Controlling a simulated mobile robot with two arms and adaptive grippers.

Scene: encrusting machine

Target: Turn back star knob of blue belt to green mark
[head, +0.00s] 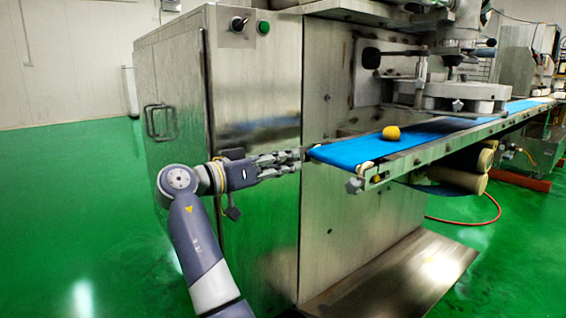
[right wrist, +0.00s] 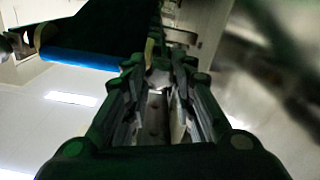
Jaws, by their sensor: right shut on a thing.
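The blue belt (head: 350,152) runs from its near left end toward the back right; its blue edge also shows in the right wrist view (right wrist: 80,59). My right gripper (head: 302,155) reaches in from the left and meets the left corner of the belt's end. It is shut on a small, pale grey star knob (right wrist: 158,77), seen between the fingertips in the right wrist view. The fingers hide this knob in the head view. A second grey knob (head: 354,185) sits at the belt's near corner, untouched. I cannot make out a green mark. My left gripper is out of view.
A round yellow-orange piece (head: 391,132) lies on the belt. The steel cabinet (head: 255,80) stands close behind my right gripper. A sloping steel plate (head: 405,270) is below the belt. The green floor at left is clear.

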